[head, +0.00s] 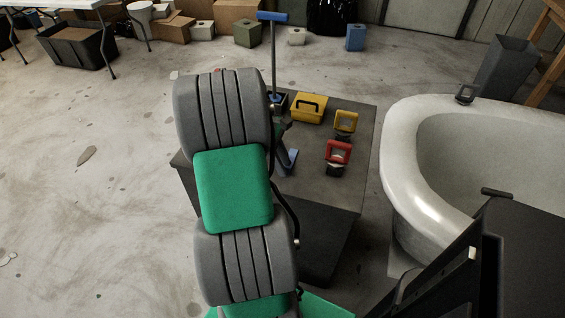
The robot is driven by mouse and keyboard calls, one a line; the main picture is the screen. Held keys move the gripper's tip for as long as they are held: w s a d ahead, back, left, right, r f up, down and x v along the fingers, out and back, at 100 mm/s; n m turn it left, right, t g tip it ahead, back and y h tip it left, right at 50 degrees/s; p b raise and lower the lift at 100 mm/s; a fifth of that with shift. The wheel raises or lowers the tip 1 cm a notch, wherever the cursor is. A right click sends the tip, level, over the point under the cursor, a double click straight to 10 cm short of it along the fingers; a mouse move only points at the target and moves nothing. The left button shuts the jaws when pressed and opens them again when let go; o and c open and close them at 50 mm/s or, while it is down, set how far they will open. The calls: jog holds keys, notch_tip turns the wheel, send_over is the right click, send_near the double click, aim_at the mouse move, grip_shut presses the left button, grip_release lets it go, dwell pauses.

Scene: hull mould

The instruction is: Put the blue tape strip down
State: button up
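My grey and green arm rises through the middle of the head view and covers part of a low dark table (325,190). My gripper cannot be made out; the arm seems to hide it. A blue piece (287,161) shows just right of the arm, over the table. It may be the blue tape strip, but I cannot tell, nor whether anything holds it. A dark and green part shows just above it.
On the table are a yellow toolbox (309,108), a yellow-framed item (345,122), a red-framed item (338,153) and a tall blue-handled tool (272,18). A white hull mould (405,150) stands close on the right, with a black clamp (465,94) on its rim.

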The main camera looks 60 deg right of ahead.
jog(key=d+p+v, duration=0.1)
jog(key=p+v, duration=0.4)
jog(key=v, duration=0.7)
jog(key=w+a+r+t+h, duration=0.1)
jog(key=w+a+t, duration=0.1)
jog(key=w+a, duration=0.5)
jog(key=w+a+r+t+h, duration=0.1)
jog(key=w+a, duration=0.2)
jog(key=a, duration=0.7)
jog(key=s+a+f+m+t+y, duration=0.1)
jog(key=s+a+t+y, duration=0.1)
jog(key=a, duration=0.9)
jog(key=s+a+f+t+y, duration=0.1)
jog(key=a+f, duration=0.1)
jog(key=a, duration=1)
notch_tip(320, 180, up, 9)
jog(key=w+t+p, duration=0.1)
jog(key=p, duration=0.5)
jog(key=shift+d+m+p, duration=0.2)
jog(key=shift+m+p, duration=0.1)
jog(key=shift+w+f, duration=0.1)
jog(key=shift+f, duration=0.05)
